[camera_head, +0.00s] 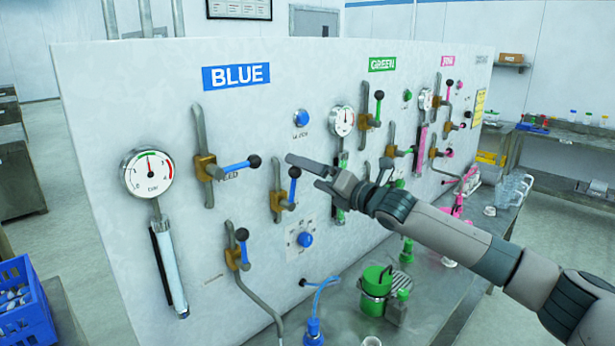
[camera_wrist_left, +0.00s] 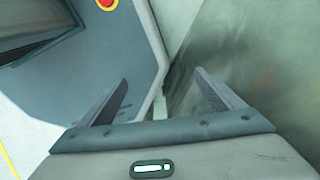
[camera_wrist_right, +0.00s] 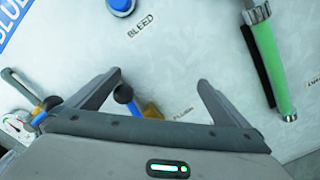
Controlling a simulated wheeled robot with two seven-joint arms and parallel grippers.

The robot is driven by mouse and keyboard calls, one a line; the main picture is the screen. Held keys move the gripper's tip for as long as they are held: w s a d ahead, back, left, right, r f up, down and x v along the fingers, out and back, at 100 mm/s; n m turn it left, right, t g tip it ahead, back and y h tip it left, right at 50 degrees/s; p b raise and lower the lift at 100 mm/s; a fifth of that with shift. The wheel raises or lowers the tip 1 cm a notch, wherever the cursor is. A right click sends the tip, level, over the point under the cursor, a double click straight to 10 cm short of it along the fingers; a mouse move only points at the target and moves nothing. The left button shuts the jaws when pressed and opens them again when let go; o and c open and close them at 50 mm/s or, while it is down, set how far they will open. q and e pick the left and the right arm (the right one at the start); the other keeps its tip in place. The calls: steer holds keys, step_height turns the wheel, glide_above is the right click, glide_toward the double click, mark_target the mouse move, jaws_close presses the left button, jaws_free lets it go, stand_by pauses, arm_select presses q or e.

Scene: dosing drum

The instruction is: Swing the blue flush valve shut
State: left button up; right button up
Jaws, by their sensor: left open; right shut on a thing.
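The blue flush valve (camera_head: 281,201) is on the panel, a brass body on a grey pipe. Its blue lever points up and ends in a black knob (camera_head: 295,172). In the right wrist view the lever's knob (camera_wrist_right: 123,94) shows between the fingers, close by the left one, beside the FLUSH label (camera_wrist_right: 184,112). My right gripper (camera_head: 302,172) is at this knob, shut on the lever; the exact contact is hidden. My left gripper (camera_wrist_left: 161,78) is open and empty, away from the panel.
The blue feed valve (camera_head: 205,168) has its lever pointing right. Another blue-handled valve (camera_head: 237,257) is below. A gauge (camera_head: 150,173) is at left, blue buttons (camera_head: 302,118) nearby. A green canister (camera_head: 376,285) stands on the bench; a blue crate (camera_head: 22,310) is far left.

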steer(key=f, duration=0.1)
steer(key=w+f, duration=0.1)
steer(key=d+f, duration=0.1)
steer(key=f, duration=0.1)
steer(key=shift+w, duration=0.15)
steer(key=shift+w+d+f+b, duration=0.2)
steer(key=shift+f+b, duration=0.25)
steer(key=shift+f, duration=0.3)
stand_by(0.4)
steer(key=shift+f, duration=0.15)
steer(key=shift+d+f+b, duration=0.1)
steer(key=shift+f+b, duration=0.5)
steer(key=shift+f, duration=0.45)
steer(key=shift+f, duration=0.15)
